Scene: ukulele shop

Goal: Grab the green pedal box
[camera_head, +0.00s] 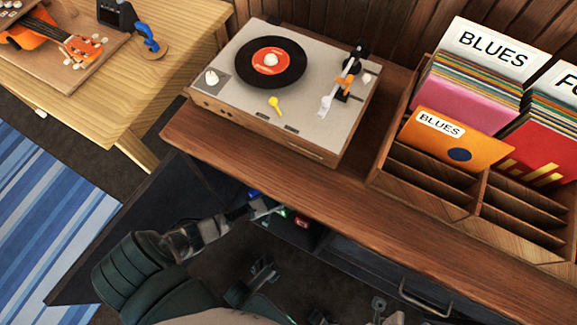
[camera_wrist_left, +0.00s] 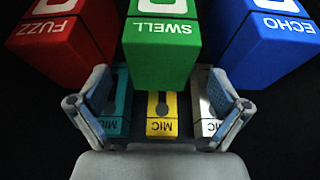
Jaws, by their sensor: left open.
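The green pedal box (camera_wrist_left: 162,58), marked SWELL, stands at the top middle of the left wrist view, between a red FUZZ box (camera_wrist_left: 65,45) and a blue ECHO box (camera_wrist_left: 268,50). My left gripper (camera_wrist_left: 158,88) is open and empty. Its fingers point toward the green box, one to each side of its line, and appear short of it. In the head view my left gripper (camera_head: 268,209) reaches into the dark space under the wooden counter, where the boxes are mostly hidden.
Small teal (camera_wrist_left: 117,103), yellow (camera_wrist_left: 162,113) and white (camera_wrist_left: 208,105) MIC boxes lie between and below the fingers. The wooden counter (camera_head: 330,195) overhangs the space. It carries a turntable (camera_head: 300,110) and a record rack (camera_head: 425,195). A drawer handle (camera_head: 425,300) sits at lower right.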

